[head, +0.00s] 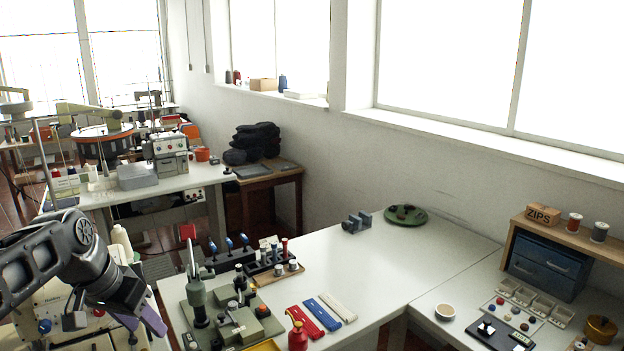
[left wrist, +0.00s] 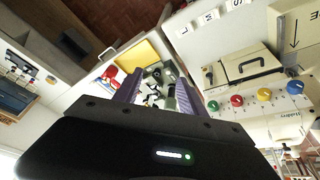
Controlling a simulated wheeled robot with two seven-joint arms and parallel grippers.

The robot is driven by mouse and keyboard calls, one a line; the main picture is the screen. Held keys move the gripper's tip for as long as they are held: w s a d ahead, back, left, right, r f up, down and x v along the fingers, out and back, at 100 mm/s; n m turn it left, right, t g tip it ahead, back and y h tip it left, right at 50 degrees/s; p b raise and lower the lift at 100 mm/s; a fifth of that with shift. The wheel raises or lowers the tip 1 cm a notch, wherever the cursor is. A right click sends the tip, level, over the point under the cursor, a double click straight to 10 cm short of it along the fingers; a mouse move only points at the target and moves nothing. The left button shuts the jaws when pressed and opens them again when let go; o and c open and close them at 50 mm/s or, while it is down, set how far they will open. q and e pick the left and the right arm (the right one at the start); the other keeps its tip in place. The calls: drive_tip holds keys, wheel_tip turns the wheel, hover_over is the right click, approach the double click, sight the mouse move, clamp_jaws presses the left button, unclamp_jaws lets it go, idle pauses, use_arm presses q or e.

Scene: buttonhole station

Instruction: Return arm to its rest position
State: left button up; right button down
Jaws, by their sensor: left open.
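My left arm comes in from the left edge of the head view, bent, with the left gripper (head: 143,324) pointing down to the right. Its purple fingers are spread with nothing between them. They also show in the left wrist view (left wrist: 160,84), apart from each other. Part of the fingers in the head view is hidden by the gripper body. The gripper hangs left of the green hand press (head: 198,300) and in front of the cream machine with coloured knobs (head: 45,326). My right gripper is in neither view.
The cream machine's knobbed face (left wrist: 265,98) is close on the right in the left wrist view. A yellow tray (left wrist: 113,58) lies beyond the fingers. Red, blue and white strips (head: 322,312) lie on the white table (head: 400,262), whose middle is clear.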

use_arm(q)
drive_tip(key=d+f+g+h, duration=0.1)
drive_tip(key=d+f, duration=0.4)
drive_tip(key=f, duration=0.5)
drive_tip(key=d+f+n, duration=0.1)
drive_tip(key=d+f, duration=0.4)
drive_tip(key=f, duration=0.5)
drive_tip(key=d+f+g+h, duration=0.1)
drive_tip(key=d+f, duration=0.4)
drive_tip(key=f, duration=0.4)
drive_tip(key=s+d+f+n, duration=0.1)
drive_tip(key=s+d+f, duration=0.3)
drive_tip(key=s, duration=0.3)
drive_tip(key=s+d+f+g, duration=0.1)
drive_tip(key=s+d+f, duration=0.3)
drive_tip(key=s+f, duration=0.3)
drive_tip(key=s+d+f+n+h, duration=0.1)
drive_tip(key=s+d+f, duration=0.3)
drive_tip(key=s, duration=0.4)
drive_tip(key=shift+f+n, duration=0.3)
drive_tip(key=shift+f, duration=0.6)
drive_tip(key=shift+d, duration=0.1)
drive_tip(key=shift+c, duration=0.5)
